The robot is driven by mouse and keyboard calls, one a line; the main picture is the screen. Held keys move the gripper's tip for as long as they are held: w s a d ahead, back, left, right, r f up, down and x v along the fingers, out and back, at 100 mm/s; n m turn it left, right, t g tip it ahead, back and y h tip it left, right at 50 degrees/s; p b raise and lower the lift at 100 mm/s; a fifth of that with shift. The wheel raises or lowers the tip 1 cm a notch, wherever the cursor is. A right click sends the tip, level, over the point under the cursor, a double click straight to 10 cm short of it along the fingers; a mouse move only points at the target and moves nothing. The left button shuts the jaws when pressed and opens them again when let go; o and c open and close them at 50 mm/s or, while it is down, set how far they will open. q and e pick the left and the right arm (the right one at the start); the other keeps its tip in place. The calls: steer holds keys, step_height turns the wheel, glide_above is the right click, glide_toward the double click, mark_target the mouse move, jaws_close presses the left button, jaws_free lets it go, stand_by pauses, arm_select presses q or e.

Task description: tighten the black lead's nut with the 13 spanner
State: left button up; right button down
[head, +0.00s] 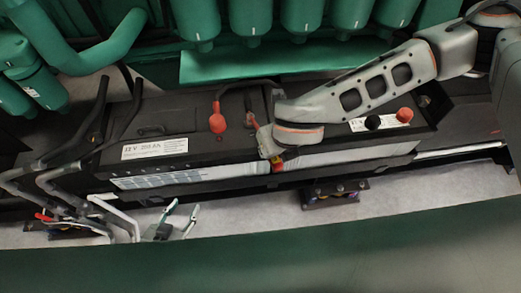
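A long black battery case with a "12 V 200 Ah" label (155,148) lies across the middle. A red cap (217,122) with a dark cable sits on its top. A black cap (372,122) and another red cap (405,114) stand near the right end. I cannot make out the spanner or nut.
Green engine pipes and cylinders (250,15) line the back above a green ledge (250,63). A small dark block with studs (335,192) sits on the grey floor in front of the case. A green surface (270,255) spans the front. Grey floor shows between them.

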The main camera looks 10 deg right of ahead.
stand_by(0.3)
stand_by(0.8)
steer(key=shift+f+b, duration=0.35)
steer(key=shift+b, duration=0.05)
steer(key=shift+f, duration=0.3)
steer(key=shift+f+b, duration=0.15)
steer(key=shift+b, duration=0.2)
steer(key=shift+s+a+m, duration=0.2)
steer(key=shift+a+m, duration=0.1)
steer(key=shift+a, duration=0.35)
steer(key=shift+a+m, duration=0.4)
steer(key=shift+m, duration=0.1)
